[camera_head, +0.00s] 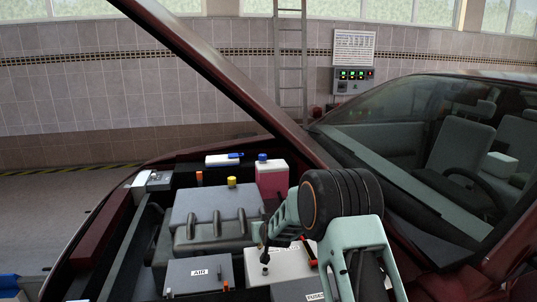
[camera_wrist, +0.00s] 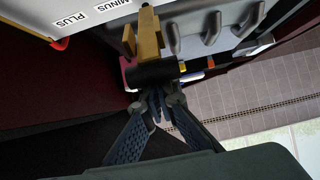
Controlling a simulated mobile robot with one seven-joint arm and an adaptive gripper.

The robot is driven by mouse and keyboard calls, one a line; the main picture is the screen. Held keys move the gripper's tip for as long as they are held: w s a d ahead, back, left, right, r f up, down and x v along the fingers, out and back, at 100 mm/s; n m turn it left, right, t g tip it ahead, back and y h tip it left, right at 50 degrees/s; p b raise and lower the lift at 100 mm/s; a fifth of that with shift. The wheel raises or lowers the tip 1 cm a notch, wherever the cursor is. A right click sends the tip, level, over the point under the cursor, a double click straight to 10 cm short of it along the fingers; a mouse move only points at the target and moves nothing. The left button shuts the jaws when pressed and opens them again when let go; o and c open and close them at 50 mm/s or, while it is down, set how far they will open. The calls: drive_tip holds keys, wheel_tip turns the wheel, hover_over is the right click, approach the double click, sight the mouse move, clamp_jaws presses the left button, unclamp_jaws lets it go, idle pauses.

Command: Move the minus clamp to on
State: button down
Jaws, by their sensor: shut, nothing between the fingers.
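The minus clamp shows in the wrist view as a brass-yellow piece (camera_wrist: 149,40) with a dark cylindrical part (camera_wrist: 153,73), beside the MINUS label (camera_wrist: 110,4). My gripper (camera_wrist: 160,98) is shut and empty, its fingertips right by the dark cylinder; I cannot tell whether they touch it. The clamp seems to stand at the battery's edge; whether it is seated on a terminal is unclear. In the head view the pale battery (camera_head: 283,268) is partly hidden by my arm, and my fingers are hard to make out.
A red part (camera_wrist: 60,43) shows by the PLUS label (camera_wrist: 70,20). The grey engine cover (camera_head: 215,215), an AIR box (camera_head: 200,274), a pink bottle (camera_head: 272,180) and the slanting hood edge (camera_head: 215,70) surround the battery. The windscreen (camera_head: 410,150) is at right.

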drive_tip(key=shift+s+d+f+b, duration=0.1)
drive_tip(key=shift+s+f+b, duration=0.15)
drive_tip(key=shift+s, duration=0.25)
drive_tip(key=shift+s+d+f+b, duration=0.15)
drive_tip(key=shift+s+b, duration=0.1)
drive_tip(key=shift+s, duration=0.2)
drive_tip(key=shift+f, duration=0.15)
drive_tip(key=shift+s+f+b, duration=0.45)
drive_tip(key=shift+s+b, duration=0.15)
drive_tip(key=shift+s+d+f+b, duration=0.15)
drive_tip(key=shift+s+b, duration=0.15)
drive_tip(key=shift+s, duration=0.15)
drive_tip(key=shift+s+d+f+b, duration=0.15)
drive_tip(key=shift+s+f+b, duration=0.75)
drive_tip(key=shift+f+b, duration=0.1)
drive_tip(key=shift+f, duration=0.1)
